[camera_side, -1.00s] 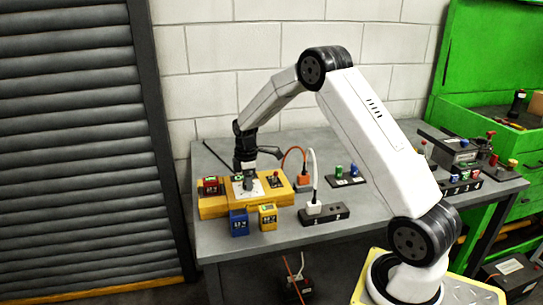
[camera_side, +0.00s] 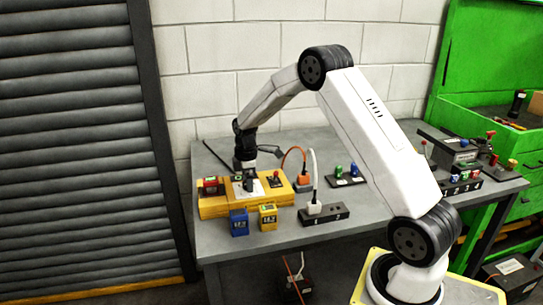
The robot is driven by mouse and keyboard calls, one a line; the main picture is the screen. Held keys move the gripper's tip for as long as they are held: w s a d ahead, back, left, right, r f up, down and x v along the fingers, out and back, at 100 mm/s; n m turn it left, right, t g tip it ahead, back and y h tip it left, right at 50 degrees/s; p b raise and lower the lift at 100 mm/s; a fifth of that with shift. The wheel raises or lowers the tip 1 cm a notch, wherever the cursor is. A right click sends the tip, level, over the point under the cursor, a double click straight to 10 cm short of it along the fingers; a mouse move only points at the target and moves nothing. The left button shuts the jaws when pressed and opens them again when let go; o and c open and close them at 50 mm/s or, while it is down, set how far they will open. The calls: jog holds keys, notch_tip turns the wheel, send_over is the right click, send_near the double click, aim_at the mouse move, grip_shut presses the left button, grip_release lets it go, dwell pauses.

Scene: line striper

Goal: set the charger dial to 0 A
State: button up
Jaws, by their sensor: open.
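The yellow charger (camera_side: 213,207) lies at the left end of the grey table, with a white plate (camera_side: 256,192) on its top. My gripper (camera_side: 248,184) points down right over this plate. It is open. The dial itself is hidden or too small to make out under my gripper, so I cannot tell its setting or whether the fingers touch it. A small red switch or lever (camera_side: 275,179) stands on the charger to the right of the plate. A red box (camera_side: 211,186) with a display sits on its left end.
A blue battery (camera_side: 239,223) and a yellow battery (camera_side: 267,217) stand in front of the charger. A black power strip (camera_side: 335,215) with a white plug and cable (camera_side: 314,180), and an orange plug (camera_side: 303,182), are to the right.

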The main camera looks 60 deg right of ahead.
jog(key=shift+r, duration=3.8)
jog(key=shift+s+a, duration=0.2)
jog(key=shift+a, duration=0.45)
jog(key=s+a+m, duration=0.1)
jog(key=s+a, duration=0.1)
jog(key=a, duration=0.1)
jog(key=s+a+m, duration=0.1)
jog(key=s+a, duration=0.1)
jog(key=a, duration=0.1)
jog(key=s+a+m+t, duration=0.1)
jog(key=s+a+m, duration=0.1)
jog(key=a, duration=0.1)
jog(key=shift+a+f, duration=0.2)
jog(key=shift+a, duration=0.1)
jog(key=s+a+f+m+t, duration=0.1)
jog(key=s+a+f+m, duration=0.1)
jog(key=s+a+m, duration=0.3)
jog(key=s+a, duration=0.4)
jog(key=s, duration=0.4)
jog(key=shift+f+t, duration=0.3)
